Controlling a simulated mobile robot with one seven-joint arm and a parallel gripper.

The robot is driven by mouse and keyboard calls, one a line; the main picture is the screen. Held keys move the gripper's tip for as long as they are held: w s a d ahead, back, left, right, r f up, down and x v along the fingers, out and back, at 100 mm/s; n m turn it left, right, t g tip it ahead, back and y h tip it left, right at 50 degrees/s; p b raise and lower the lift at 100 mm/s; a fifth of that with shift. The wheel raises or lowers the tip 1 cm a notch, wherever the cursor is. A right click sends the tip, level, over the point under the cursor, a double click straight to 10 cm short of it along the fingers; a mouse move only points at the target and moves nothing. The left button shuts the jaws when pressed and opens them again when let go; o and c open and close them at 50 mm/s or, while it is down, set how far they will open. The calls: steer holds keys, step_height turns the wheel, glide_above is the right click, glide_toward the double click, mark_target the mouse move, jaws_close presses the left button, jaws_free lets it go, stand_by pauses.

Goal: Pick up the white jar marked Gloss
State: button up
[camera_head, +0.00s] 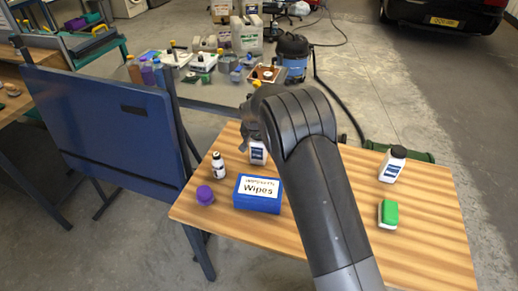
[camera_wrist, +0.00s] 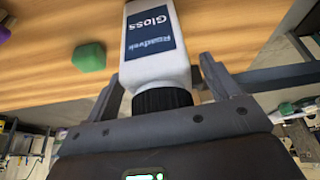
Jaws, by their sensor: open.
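The white jar marked Gloss (camera_wrist: 153,45) has a dark blue label and a black ribbed cap (camera_wrist: 162,99). In the wrist view it lies between the two fingers of my gripper (camera_wrist: 162,76), with the cap toward the palm. The fingers are open, one on each side; a small gap shows at the left one, and contact at the right one is unclear. In the head view a white jar with a dark label (camera_head: 258,155) stands on the wooden table just below my gripper (camera_head: 252,136), its top hidden by it.
On the table (camera_head: 330,240) are a blue Wipes box (camera_head: 257,203), a small white bottle (camera_head: 218,166), a purple item (camera_head: 205,195), another white black-capped bottle (camera_head: 392,166) and a green-and-white block (camera_head: 388,214). A green piece (camera_wrist: 89,56) lies beside the jar in the wrist view.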

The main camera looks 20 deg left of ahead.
steer(key=shift+c, duration=0.4)
steer(key=c, duration=1.3)
steer(key=shift+c, duration=0.2)
steer(key=shift+r, duration=0.1)
